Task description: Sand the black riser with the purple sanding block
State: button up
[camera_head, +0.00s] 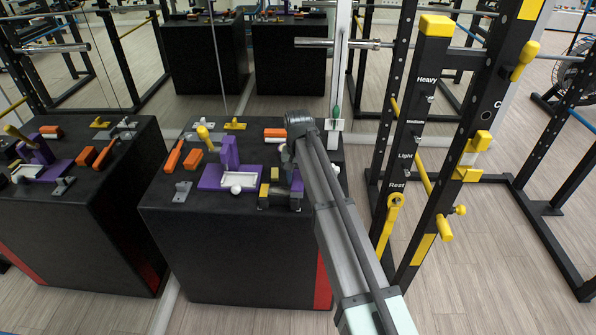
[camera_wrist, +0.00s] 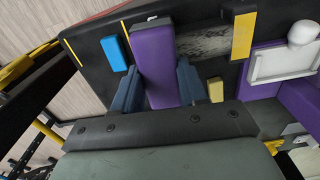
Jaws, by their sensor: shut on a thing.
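My gripper (camera_wrist: 158,88) is shut on the purple sanding block (camera_wrist: 155,50), its dark fingers on either side of it. In the head view my gripper is mostly hidden by my arm, and a bit of the purple block (camera_head: 297,184) shows beside it. The black riser seems to be the dark piece with a grey, scuffed patch (camera_wrist: 205,42) and a yellow end strip; it also shows in the head view (camera_head: 278,189). The purple block lies over or against the scuffed patch's left side in the wrist view. I cannot tell whether they touch.
A white tray (camera_head: 239,179) on a purple stand and a white ball (camera_head: 236,190) are left of the riser. A small yellow block (camera_wrist: 215,88) and a blue piece (camera_wrist: 114,53) flank the purple block. Orange blocks (camera_head: 174,156) lie farther left. A rack upright (camera_head: 407,130) stands right.

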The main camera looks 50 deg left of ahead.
jog(key=shift+f, duration=0.5)
jog(key=shift+s+a+f, duration=0.3)
jog(key=shift+a+f, duration=0.05)
jog(key=shift+f, duration=0.3)
jog(key=shift+c, duration=0.5)
jog(key=shift+s+a, duration=4)
jog(key=shift+s, duration=0.05)
jog(key=shift+w+d, duration=4.25)
jog(key=shift+d, duration=0.05)
jog(key=shift+w+d, duration=0.1)
jog(key=shift+w, duration=0.05)
jog(key=shift+r, duration=4.1)
